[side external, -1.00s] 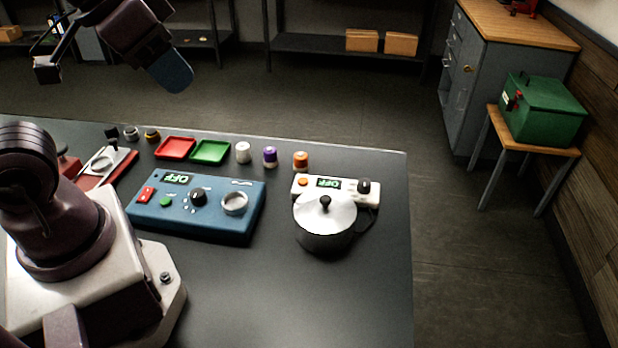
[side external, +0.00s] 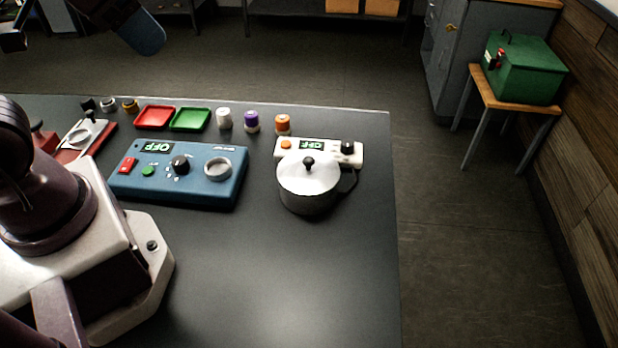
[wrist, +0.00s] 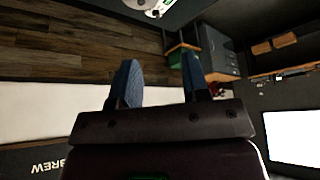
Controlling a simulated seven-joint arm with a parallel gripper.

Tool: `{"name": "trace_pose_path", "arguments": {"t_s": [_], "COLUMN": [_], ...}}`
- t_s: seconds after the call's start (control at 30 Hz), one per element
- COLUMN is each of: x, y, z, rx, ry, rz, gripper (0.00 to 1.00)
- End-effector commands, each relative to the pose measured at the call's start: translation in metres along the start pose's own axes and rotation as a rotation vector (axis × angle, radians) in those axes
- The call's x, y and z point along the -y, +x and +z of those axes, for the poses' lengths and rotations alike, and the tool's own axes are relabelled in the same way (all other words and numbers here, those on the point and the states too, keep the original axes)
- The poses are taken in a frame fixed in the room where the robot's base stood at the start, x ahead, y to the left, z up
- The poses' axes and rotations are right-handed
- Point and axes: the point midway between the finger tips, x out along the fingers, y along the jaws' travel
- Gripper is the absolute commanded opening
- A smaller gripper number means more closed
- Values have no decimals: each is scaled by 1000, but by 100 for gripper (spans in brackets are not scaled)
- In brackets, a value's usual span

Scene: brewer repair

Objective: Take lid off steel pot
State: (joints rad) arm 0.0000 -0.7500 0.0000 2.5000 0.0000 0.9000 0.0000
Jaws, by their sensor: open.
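The steel pot (side external: 306,202) stands on the white hot plate (side external: 351,151) at the right part of the dark table, with its black handle to the right. Its shiny lid (side external: 307,176) with a black knob (side external: 308,161) sits on top. My gripper (wrist: 158,75) shows in the wrist view with two blue fingers apart and nothing between them. In the side view only one blue fingertip (side external: 146,38) shows clearly, high above and behind the table at upper left, far from the pot. Part of the pot and hot plate also seems to show at the wrist view's top edge, cut off.
A blue control box (side external: 180,178) reading OFF stands left of the pot. Behind it are a red tray (side external: 155,117), a green tray (side external: 190,119) and several small capped jars. The front of the table is clear. A green box (side external: 525,70) sits on a stool at right.

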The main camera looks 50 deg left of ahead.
Motion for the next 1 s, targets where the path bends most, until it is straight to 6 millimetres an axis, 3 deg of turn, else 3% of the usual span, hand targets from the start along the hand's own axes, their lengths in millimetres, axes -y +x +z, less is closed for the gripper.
{"name": "trace_pose_path", "arguments": {"t_s": [0.3,0.37,0.67,0.83,1.0], "x": [0,0,-1,-8,-22], "y": [0,0,2,25,62], "z": [0,0,0,-1,-22], "rx": [0,0,9,127,283], "ry": [0,0,5,39,180], "rz": [0,0,3,11,11], "gripper": [43,52,52,52,52]}}
